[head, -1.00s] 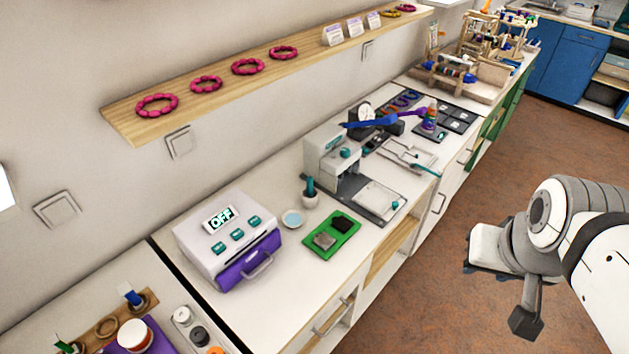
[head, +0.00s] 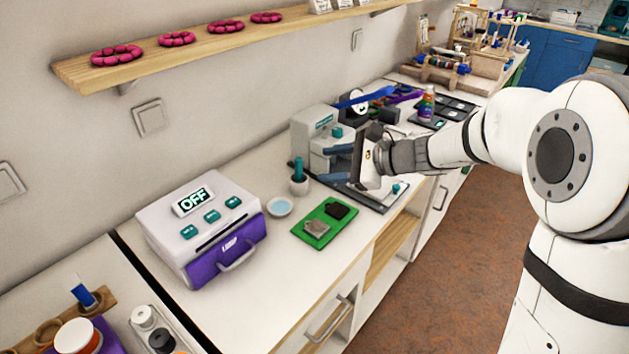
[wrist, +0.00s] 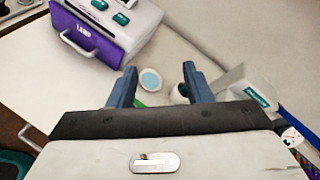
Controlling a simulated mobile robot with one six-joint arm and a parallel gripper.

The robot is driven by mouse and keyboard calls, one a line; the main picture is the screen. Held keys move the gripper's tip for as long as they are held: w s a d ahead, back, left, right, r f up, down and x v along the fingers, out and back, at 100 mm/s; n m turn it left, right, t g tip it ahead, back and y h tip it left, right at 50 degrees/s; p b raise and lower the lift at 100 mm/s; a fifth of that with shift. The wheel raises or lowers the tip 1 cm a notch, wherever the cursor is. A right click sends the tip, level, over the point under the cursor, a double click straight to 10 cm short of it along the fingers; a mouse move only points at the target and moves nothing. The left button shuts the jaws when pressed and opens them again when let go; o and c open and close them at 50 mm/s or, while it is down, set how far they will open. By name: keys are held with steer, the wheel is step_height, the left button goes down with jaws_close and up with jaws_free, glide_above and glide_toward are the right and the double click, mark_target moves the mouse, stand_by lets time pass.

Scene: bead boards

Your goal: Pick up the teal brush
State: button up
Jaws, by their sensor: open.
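A teal brush (head: 298,168) stands upright in a small white pot (head: 299,186) on the white counter, left of the grey machine. My gripper (head: 335,164) is open and empty, its two blue-grey fingers pointing left toward the brush with a gap between. In the wrist view the open fingers (wrist: 160,84) frame a round dish with pale blue (wrist: 150,79). The pot (wrist: 179,93) shows small near the right finger there. I cannot make out the brush clearly in that view.
A white and purple machine reading OFF (head: 205,230) stands left of the dish (head: 279,207). The grey machine (head: 318,140) stands close behind my fingers. A wooden shelf (head: 220,40) hangs above.

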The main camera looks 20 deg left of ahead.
mark_target(300, 164)
steer(key=w+a+f+m+t+y+b, duration=0.25)
steer(key=w+a+f+m, duration=0.2)
steer(key=w+f, duration=0.25)
steer(key=w+a+f+m+t+y+b, duration=0.1)
steer(key=w+a+f+m+t+b, duration=0.3)
steer(key=w+f, duration=0.3)
steer(key=shift+m+g, duration=0.55)
steer(key=shift+g, duration=0.1)
steer(key=x, duration=0.6)
steer(key=shift+a, duration=0.1)
steer(key=shift+c, duration=0.4)
jaws_close()
